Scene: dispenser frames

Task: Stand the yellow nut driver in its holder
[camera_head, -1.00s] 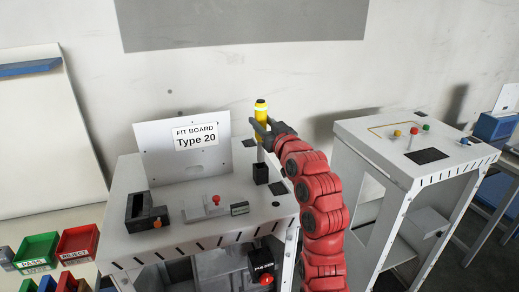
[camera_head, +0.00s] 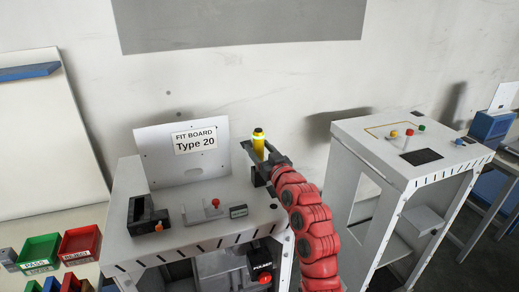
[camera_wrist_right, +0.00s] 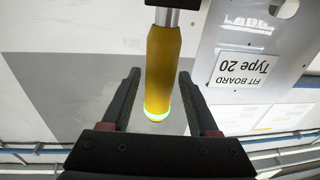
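The yellow nut driver (camera_head: 258,144) stands upright at the right of the fit board bench, above the black holder (camera_head: 258,180), which my gripper partly hides. Its tip is hidden in the head view. In the right wrist view, its yellow handle (camera_wrist_right: 163,65) and a short piece of silver shank show, with a bright ring near the cap end. My right gripper (camera_head: 256,160) is around the handle. In the wrist view, its fingers (camera_wrist_right: 160,76) stand apart on both sides of the handle, with gaps showing. My left gripper is not in view.
The bench top (camera_head: 190,200) carries a black fixture (camera_head: 147,214), a red-knobbed fixture (camera_head: 214,206) and an upright Type 20 board (camera_head: 170,165). A second bench (camera_head: 370,140) stands right. Green (camera_head: 40,250) and red (camera_head: 80,243) bins are at lower left.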

